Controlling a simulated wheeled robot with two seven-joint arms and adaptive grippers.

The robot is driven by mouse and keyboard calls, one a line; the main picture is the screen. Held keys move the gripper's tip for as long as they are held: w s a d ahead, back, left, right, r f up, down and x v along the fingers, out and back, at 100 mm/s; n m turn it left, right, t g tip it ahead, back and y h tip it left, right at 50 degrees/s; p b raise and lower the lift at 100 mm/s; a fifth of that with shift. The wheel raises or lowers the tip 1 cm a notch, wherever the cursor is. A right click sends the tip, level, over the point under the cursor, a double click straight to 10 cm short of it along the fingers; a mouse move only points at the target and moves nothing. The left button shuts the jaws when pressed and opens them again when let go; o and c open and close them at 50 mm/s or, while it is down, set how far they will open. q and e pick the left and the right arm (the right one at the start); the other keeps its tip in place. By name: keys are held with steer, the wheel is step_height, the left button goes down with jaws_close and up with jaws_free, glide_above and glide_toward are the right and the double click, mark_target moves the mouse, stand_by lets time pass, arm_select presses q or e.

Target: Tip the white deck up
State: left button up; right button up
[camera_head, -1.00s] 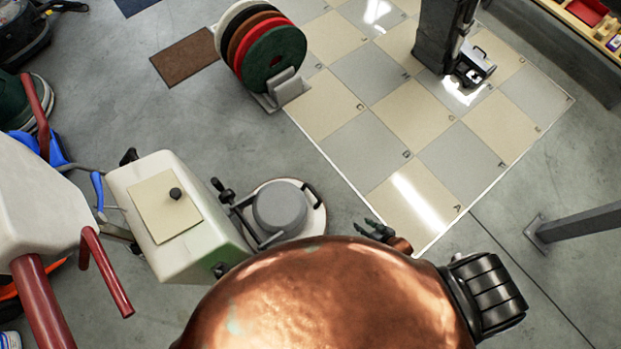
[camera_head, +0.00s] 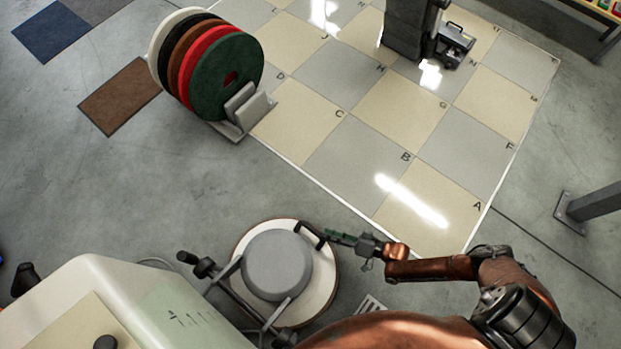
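The white deck (camera_head: 322,291) is a round disc lying low at the bottom centre, with a grey motor housing (camera_head: 277,265) on top. A black handle (camera_head: 311,234) stands at its upper right edge. Whether the fingers are closed around the handle is too small to tell. My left gripper is not in view.
The white machine body (camera_head: 135,300) fills the lower left, joined to the deck by dark bars. A rack of coloured round pads (camera_head: 226,78) stands at upper left. A grey post (camera_head: 595,204) is at right.

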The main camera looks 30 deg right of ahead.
mark_target(314, 230)
steer(key=b+x, duration=0.1)
steer(key=x, duration=0.4)
steer(key=shift+a+f+b, duration=0.1)
steer(key=shift+f+b, duration=0.1)
steer(key=shift+b, duration=0.1)
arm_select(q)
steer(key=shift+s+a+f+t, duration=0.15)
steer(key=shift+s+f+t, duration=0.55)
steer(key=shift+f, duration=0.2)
arm_select(e)
steer(key=shift+w+a, duration=0.3)
steer(key=shift+w, duration=0.2)
steer(key=shift+c, duration=0.6)
jaws_close()
